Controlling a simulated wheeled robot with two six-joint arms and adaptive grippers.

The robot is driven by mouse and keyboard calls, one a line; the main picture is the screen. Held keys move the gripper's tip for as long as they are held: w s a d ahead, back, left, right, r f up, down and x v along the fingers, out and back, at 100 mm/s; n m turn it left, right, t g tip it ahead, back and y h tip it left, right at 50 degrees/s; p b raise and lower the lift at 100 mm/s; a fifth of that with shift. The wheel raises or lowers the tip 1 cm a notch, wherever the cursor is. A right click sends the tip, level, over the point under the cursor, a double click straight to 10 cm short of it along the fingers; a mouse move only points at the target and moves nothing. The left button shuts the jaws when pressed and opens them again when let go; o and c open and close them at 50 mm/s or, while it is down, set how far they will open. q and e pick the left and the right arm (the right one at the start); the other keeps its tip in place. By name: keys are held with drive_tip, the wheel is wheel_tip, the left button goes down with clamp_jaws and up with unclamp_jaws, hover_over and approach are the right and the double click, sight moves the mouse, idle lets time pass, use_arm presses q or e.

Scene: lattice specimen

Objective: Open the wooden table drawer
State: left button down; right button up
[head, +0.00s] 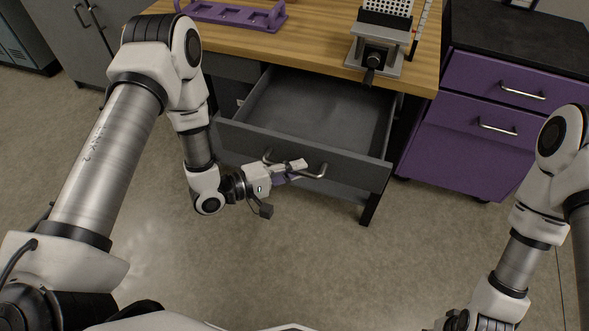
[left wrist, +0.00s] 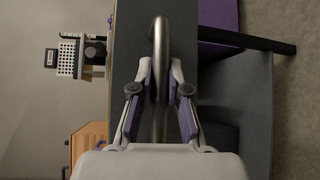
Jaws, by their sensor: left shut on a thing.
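The grey drawer (head: 355,176) of the wooden-topped table (head: 250,44) stands pulled out, and its empty inside shows in the head view. A curved metal handle (head: 318,174) is on its front. My left gripper (head: 294,168) is shut on this handle. In the left wrist view the two fingers (left wrist: 160,92) lie on either side of the handle bar (left wrist: 159,50), with the dark drawer front (left wrist: 130,45) behind it. My right arm shows at the right of the head view, but its gripper is out of frame.
A purple rack (head: 232,14) and a grey device with a crank (head: 374,60) stand on the tabletop. A purple cabinet (head: 470,130) with metal handles stands to the right. The floor in front of the drawer is clear apart from my arms.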

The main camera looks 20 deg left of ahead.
use_arm(q)
drive_tip(key=c, duration=1.1)
unclamp_jaws()
drive_tip(key=shift+c, duration=0.2)
drive_tip(key=v, duration=1.2)
